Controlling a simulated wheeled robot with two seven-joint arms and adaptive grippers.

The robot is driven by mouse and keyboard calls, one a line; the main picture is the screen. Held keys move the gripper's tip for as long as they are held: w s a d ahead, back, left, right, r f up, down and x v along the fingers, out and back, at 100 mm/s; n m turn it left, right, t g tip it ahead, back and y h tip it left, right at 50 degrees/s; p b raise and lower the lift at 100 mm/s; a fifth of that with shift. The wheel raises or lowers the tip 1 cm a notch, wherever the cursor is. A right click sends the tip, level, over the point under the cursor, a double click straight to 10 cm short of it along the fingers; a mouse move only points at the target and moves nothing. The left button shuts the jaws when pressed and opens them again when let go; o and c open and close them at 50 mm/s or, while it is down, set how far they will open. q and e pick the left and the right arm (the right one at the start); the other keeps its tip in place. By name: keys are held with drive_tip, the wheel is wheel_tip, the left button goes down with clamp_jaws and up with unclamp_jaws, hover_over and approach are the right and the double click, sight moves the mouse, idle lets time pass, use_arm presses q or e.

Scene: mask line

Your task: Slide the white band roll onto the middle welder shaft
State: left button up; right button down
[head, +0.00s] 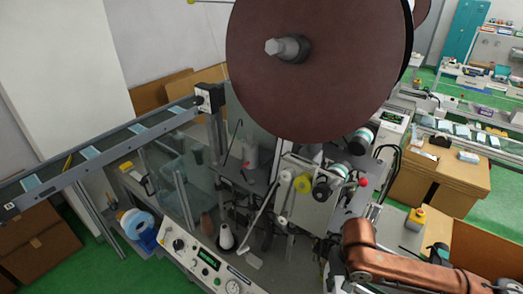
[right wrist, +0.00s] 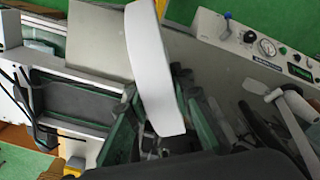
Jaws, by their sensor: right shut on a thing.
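In the right wrist view, the white band roll (right wrist: 157,75) shows nearly edge-on as a pale, slightly curved strip. My right gripper (right wrist: 158,135) is shut on its lower end; the dark fingers are partly hidden behind it. In the head view my copper-coloured right arm comes in from the lower right, and the gripper's fingers and the roll cannot be made out. I cannot tell which part is the middle shaft. My left gripper is not in view.
A large brown disc (head: 315,95) on a grey hub (head: 288,48) fills the upper centre. A conveyor rail (head: 110,150) runs along the left.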

wheel_tip(320, 180, up, 12)
drive_tip(key=p, duration=1)
drive_tip(key=a, duration=0.1)
drive_tip(key=a+t, duration=0.1)
drive_tip(key=a, duration=0.1)
drive_tip(key=s+a+f+n+t, duration=0.1)
drive_tip(key=a, duration=0.1)
drive_tip(key=shift+a+y+b, duration=0.2)
drive_tip(key=shift+y+b, duration=0.15)
drive_tip(key=shift+y, duration=0.05)
drive_tip(key=shift+w, duration=0.1)
